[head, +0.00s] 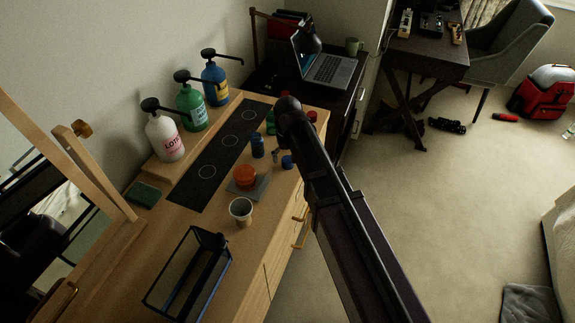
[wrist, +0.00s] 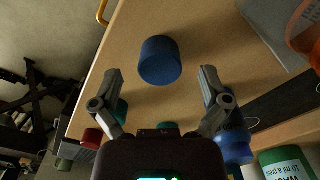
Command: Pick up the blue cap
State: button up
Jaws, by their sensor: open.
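The blue cap (wrist: 160,60) is a short blue cylinder on the wooden top. In the wrist view it lies just beyond my fingertips, roughly centred between them. My gripper (wrist: 161,74) is open and empty, with one finger on each side and clear space to the cap. In the head view the blue cap (head: 287,162) shows near the right edge of the dresser, beside my arm. My gripper cannot be made out clearly there.
A blue bottle (head: 257,147), an orange lid (head: 245,175) on a grey pad, and a paper cup (head: 241,211) stand nearby. Pump bottles (head: 191,107) line the wall side. In the wrist view a red-capped item (wrist: 92,137) and teal items sit near my gripper.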

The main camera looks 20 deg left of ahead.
jog(key=shift+f+b, duration=0.55)
jog(key=shift+f, duration=0.25)
jog(key=c, duration=0.8)
